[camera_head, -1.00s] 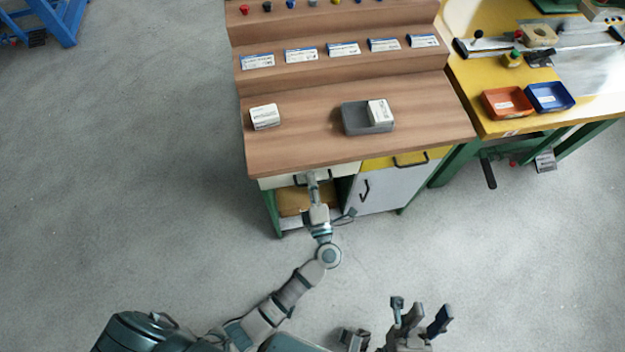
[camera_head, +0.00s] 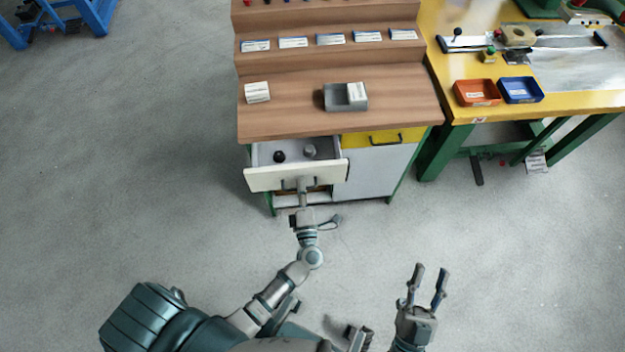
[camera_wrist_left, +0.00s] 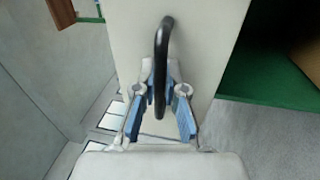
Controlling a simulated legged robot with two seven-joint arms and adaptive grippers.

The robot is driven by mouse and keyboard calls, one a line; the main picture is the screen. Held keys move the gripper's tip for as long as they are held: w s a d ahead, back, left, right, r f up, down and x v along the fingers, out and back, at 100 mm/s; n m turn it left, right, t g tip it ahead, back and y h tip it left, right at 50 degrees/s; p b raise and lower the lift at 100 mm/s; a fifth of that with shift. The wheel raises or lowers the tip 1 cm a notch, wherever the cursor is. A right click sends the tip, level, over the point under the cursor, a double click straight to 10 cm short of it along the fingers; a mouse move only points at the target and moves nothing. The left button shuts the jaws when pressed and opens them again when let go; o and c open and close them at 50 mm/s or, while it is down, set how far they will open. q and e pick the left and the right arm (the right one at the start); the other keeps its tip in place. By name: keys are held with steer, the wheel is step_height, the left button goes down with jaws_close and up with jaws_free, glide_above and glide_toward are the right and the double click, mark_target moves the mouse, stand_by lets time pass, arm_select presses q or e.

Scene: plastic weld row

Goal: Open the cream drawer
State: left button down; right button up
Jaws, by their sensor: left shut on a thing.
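The cream drawer (camera_head: 262,181) stands pulled out from the left side of the wooden-topped bench in the head view. A black knob-like thing and a grey one lie inside it. My left gripper (camera_head: 302,186) is at the drawer's front. In the left wrist view, the black bar handle (camera_wrist_left: 164,50) runs between the blue-padded fingers of my left gripper (camera_wrist_left: 160,112), which is shut on it. The cream drawer front (camera_wrist_left: 205,35) fills the middle behind it. My right gripper (camera_head: 428,285) is open and empty over the floor, well away from the bench.
The bench top (camera_head: 290,120) holds a white box (camera_head: 257,92) and a grey tray (camera_head: 333,101) with another white box. A yellow drawer (camera_head: 365,138) beside the cream one is closed. A yellow table (camera_head: 450,104) stands at right. The floor in front is clear.

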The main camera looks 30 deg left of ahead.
arm_select(q)
steer(key=s+r+p+v, duration=0.1)
steer(key=r+v, duration=0.1)
steer(key=v, duration=0.9)
steer(key=shift+a+f, duration=0.3)
steer(key=shift+f, duration=0.05)
steer(key=c, duration=1.2)
jaws_free()
steer(key=shift+d, duration=0.1)
steer(key=shift+w+d+r, duration=0.15)
steer(key=shift+r, duration=0.05)
arm_select(e)
steer(key=w+f+g, duration=0.1)
steer(key=w+a+f+g, duration=0.1)
steer(key=f+g, duration=0.1)
steer(key=shift+w+a+f+n, duration=0.1)
steer(key=shift+w+f+n, duration=0.1)
steer(key=shift+n, duration=0.2)
steer(key=shift+r, duration=0.1)
